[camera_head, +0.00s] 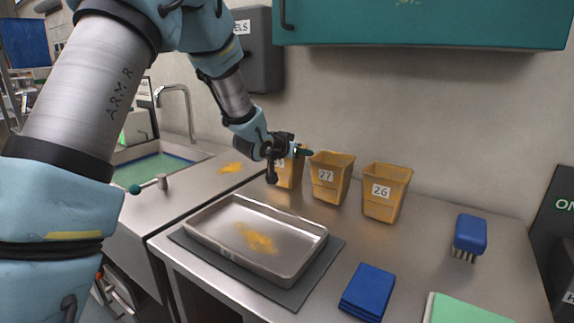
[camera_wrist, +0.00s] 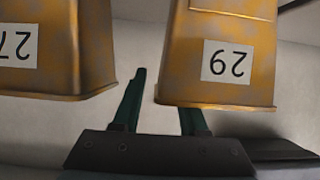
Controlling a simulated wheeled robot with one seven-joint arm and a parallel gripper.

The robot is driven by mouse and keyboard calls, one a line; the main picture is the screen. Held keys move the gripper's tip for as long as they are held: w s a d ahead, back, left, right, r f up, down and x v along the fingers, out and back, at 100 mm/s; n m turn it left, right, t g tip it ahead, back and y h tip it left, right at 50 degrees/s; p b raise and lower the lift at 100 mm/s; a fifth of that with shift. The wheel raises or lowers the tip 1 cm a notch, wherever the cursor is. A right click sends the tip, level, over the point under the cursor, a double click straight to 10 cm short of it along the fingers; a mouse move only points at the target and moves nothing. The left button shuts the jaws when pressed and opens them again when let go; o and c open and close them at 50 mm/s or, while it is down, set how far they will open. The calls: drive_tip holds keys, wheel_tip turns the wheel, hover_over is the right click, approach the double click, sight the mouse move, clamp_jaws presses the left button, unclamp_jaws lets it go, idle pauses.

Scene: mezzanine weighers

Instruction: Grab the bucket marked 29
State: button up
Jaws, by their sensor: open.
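The bucket marked 29 (camera_head: 289,175) is a yellow-orange tapered tub standing at the left end of a row by the wall, its label partly hidden by my gripper (camera_head: 302,151). In the wrist view, which is upside down, the bucket marked 29 (camera_wrist: 218,85) fills the upper right with its label clear. My gripper (camera_wrist: 163,95) is open at rim height. One dark green finger shows in the gap between buckets 29 and 27. The other finger's tip is hidden by bucket 29; I cannot tell whether it is inside or behind it.
Bucket 27 (camera_head: 328,185) stands just right of 29, and bucket 26 (camera_head: 381,197) beyond it. A metal tray (camera_head: 215,244) with yellow powder lies in front. A blue brush (camera_head: 470,233), blue cloth (camera_head: 367,288) and a sink (camera_head: 180,146) are around. A teal cabinet (camera_head: 420,28) hangs above.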

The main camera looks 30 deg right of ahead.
drive_tip(key=shift+c, duration=0.4)
clamp_jaws()
idle(0.9)
